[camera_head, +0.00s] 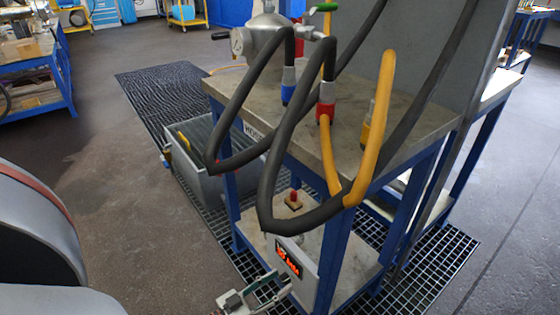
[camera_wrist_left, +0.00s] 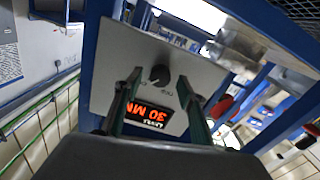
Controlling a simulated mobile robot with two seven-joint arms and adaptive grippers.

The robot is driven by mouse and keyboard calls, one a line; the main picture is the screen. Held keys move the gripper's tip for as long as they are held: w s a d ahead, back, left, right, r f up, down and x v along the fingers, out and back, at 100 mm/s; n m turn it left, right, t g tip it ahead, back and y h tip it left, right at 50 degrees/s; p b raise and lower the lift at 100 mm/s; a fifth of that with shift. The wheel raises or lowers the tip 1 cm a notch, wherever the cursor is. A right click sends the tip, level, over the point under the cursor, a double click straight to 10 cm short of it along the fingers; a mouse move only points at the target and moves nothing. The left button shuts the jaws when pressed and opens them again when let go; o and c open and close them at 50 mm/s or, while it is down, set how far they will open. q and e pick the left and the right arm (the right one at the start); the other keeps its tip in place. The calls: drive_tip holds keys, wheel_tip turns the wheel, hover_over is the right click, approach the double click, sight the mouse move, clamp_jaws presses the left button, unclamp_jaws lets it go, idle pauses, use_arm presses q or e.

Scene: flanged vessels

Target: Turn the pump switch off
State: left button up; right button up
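The pump's control panel (camera_head: 303,273) is a light grey plate on the blue table frame, with a lit red display (camera_head: 289,258). In the left wrist view the panel (camera_wrist_left: 118,60) fills the middle, with the display (camera_wrist_left: 150,113) and a black round switch knob (camera_wrist_left: 159,75). My left gripper (camera_head: 279,287) is in front of the panel, its fingers apart. In the left wrist view, the knob appears between the two fingertips; I cannot tell whether they touch it. The knob cannot be made out in the head view. My right gripper is not in view.
The table (camera_head: 262,109) carries a metal vessel (camera_head: 262,35) with a gauge. Black hoses (camera_head: 272,160) and a yellow hose (camera_head: 377,130) hang over its front, above the panel. A grey bin (camera_head: 197,183) stands to the left on floor grating. Open floor lies left.

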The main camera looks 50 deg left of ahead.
use_arm(q)
drive_tip(key=shift+w, duration=0.45)
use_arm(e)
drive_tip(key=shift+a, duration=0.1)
use_arm(q)
drive_tip(key=c, duration=1.1)
